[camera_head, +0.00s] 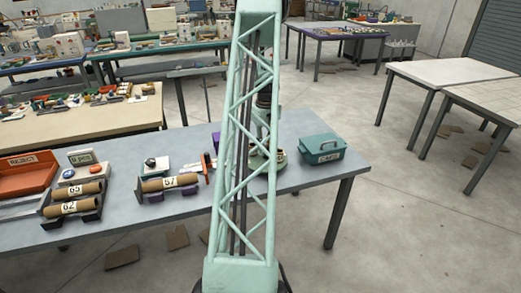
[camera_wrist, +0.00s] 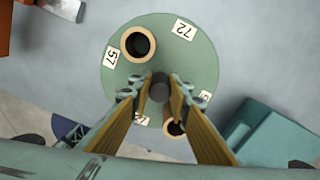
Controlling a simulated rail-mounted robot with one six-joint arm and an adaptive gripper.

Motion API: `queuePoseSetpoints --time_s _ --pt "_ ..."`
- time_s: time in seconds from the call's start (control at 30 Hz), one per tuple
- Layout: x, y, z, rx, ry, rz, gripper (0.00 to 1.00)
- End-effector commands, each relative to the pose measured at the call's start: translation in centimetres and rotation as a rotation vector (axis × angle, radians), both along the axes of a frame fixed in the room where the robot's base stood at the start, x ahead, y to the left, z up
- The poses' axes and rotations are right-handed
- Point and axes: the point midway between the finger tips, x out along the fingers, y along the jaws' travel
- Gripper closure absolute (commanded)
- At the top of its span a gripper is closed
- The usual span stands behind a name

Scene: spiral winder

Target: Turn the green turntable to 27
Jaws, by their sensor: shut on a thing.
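The green turntable (camera_wrist: 190,62) is a round disc seen from above in the wrist view. White labels 57 (camera_wrist: 111,57) and 72 (camera_wrist: 184,29) show on it; two more labels near my fingers are partly hidden and unreadable. A tan ring-topped tube (camera_wrist: 138,44) stands at its upper left; another (camera_wrist: 174,128) is partly hidden below. My gripper (camera_wrist: 161,88) is shut on the dark central post of the turntable. In the head view the turntable (camera_head: 277,158) is mostly hidden behind my arm. No label reading 27 is visible.
A teal CAPS box (camera_head: 320,148) stands right of the turntable, close to it. To the left are a roll marked 57 (camera_head: 168,183), rolls marked 65 and 62 (camera_head: 72,199), a small display (camera_head: 81,157) and an orange REJECT tray (camera_head: 28,174). Grey tabletop is bare in front.

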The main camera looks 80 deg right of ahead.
Motion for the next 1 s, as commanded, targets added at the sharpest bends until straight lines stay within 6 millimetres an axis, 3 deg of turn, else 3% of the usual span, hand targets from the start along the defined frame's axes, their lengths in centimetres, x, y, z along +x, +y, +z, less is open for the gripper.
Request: queuePoseSetpoints --time_s 0.43,0.47,0.6,1.0 --pt "-0.23 -0.04 0.03 -0.001 -0.001 -0.012 1.00" --pt "-0.23 -0.04 0.03 -0.001 -0.001 -0.012 0.81" --pt "-0.24 -0.03 0.03 0.000 0.000 -0.012 0.69" --pt "-0.22 -0.04 0.18 0.000 0.000 -0.011 0.69"
